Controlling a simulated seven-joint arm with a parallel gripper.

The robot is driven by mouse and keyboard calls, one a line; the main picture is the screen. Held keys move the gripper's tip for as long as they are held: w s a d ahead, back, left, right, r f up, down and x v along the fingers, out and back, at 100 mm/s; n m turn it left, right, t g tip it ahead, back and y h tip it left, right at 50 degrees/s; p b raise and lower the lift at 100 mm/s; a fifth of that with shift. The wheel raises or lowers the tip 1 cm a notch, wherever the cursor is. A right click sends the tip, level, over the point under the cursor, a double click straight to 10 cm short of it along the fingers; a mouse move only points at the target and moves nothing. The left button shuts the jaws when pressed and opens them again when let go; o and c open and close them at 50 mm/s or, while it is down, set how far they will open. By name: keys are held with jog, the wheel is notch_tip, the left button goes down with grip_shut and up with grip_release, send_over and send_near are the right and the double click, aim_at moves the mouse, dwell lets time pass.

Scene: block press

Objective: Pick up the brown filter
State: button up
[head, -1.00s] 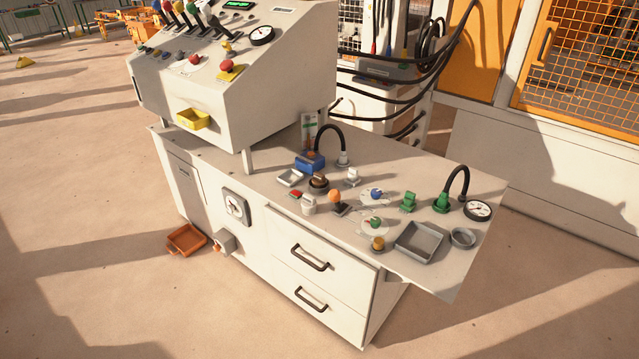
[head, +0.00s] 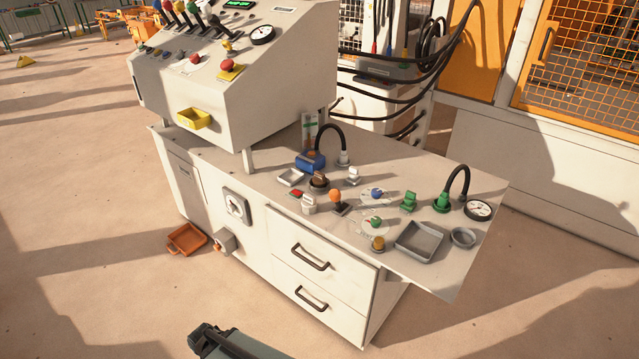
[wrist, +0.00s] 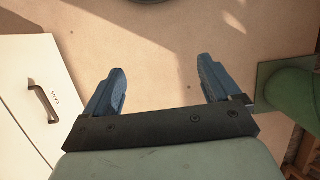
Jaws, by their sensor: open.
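A small brown piece (head: 319,177) sits in a dark round base on the white bench top, at the left-middle of the head view. It looks like the brown filter, but it is too small to be certain. My gripper (wrist: 163,72) is open and empty in the wrist view, its two blue fingers spread over bare floor. In the head view only a dark part of my arm shows at the bottom edge, well below the bench and apart from the brown piece. The brown piece is not in the wrist view.
Close around it stand a blue box (head: 311,161), a grey tray (head: 291,177), a white fitting (head: 308,203), an orange knob (head: 335,196) and a black hose (head: 333,130). The control console (head: 240,75) rises behind left. Drawer handles (head: 311,260) protrude in front.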

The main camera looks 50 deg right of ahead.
jog(key=w+d+r+m+t, duration=0.1)
jog(key=w+d+r+t, duration=0.15)
jog(key=w+r, duration=0.45)
jog(key=w+d+r+m+t, duration=0.1)
jog(key=w+d+r, duration=0.35)
jog(key=w, duration=0.55)
jog(key=w+d+r+m+h, duration=0.1)
jog(key=w+d+r+m, duration=0.1)
jog(key=w+d+r, duration=0.35)
jog(key=w+d+r+m, duration=0.2)
jog(key=w+d+m, duration=0.1)
jog(key=d, duration=0.5)
jog(key=m+h, duration=0.3)
jog(key=m, duration=0.8)
send_near(319, 174)
jog(key=x, duration=0.6)
jog(key=shift+a, duration=0.15)
jog(key=shift+d+x, duration=0.15)
jog(key=shift+x, duration=1.15)
jog(key=shift+d+x, duration=0.1)
jog(key=shift+x, duration=1.2)
jog(key=shift+w+r, duration=0.1)
